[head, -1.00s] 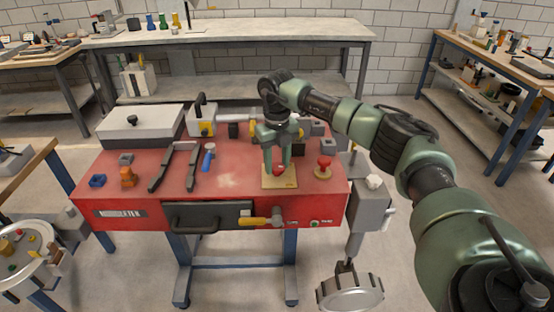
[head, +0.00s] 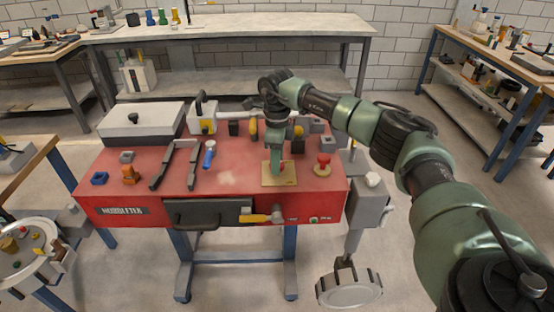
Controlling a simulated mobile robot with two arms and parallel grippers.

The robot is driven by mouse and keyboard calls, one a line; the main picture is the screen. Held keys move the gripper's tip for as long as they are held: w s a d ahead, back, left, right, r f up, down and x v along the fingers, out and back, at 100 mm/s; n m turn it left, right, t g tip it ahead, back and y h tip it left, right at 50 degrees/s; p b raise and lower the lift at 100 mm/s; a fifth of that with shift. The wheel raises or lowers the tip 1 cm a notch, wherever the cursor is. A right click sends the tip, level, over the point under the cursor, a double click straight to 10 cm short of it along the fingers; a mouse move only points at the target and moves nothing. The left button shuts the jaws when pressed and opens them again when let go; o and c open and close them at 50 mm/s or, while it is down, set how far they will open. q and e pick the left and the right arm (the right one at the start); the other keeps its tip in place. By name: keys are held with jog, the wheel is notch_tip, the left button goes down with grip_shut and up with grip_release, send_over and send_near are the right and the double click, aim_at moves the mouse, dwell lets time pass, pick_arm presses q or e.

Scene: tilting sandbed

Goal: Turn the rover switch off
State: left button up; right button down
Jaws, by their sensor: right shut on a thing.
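My right gripper (head: 278,179) reaches down over a tan square plate (head: 290,181) on the red bench top. Its fingers are shut low at the plate, where a small red knob showed earlier. The knob is now hidden by the fingers, so I cannot see which way it is set. I cannot read any label that marks it as the rover switch. A second red knob (head: 323,159) stands on a round tan base to the right, apart from the gripper. My left gripper is not in view.
The red bench (head: 228,180) carries a grey lidded box (head: 145,122), two dark rails (head: 178,165), a blue-handled tool (head: 209,154) and several blocks. A yellow-handled lever (head: 255,218) sits on its front. A grey post with a wheel (head: 348,289) stands at right.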

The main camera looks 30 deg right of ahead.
jog(key=shift+r+n, duration=0.1)
jog(key=shift+n, duration=1)
jog(key=shift+w, duration=0.1)
jog(key=c, duration=0.9)
grip_release()
jog(key=shift+o, duration=0.2)
notch_tip(320, 180, up, 8)
jog(key=shift+f+b, duration=0.1)
jog(key=shift+b, duration=0.4)
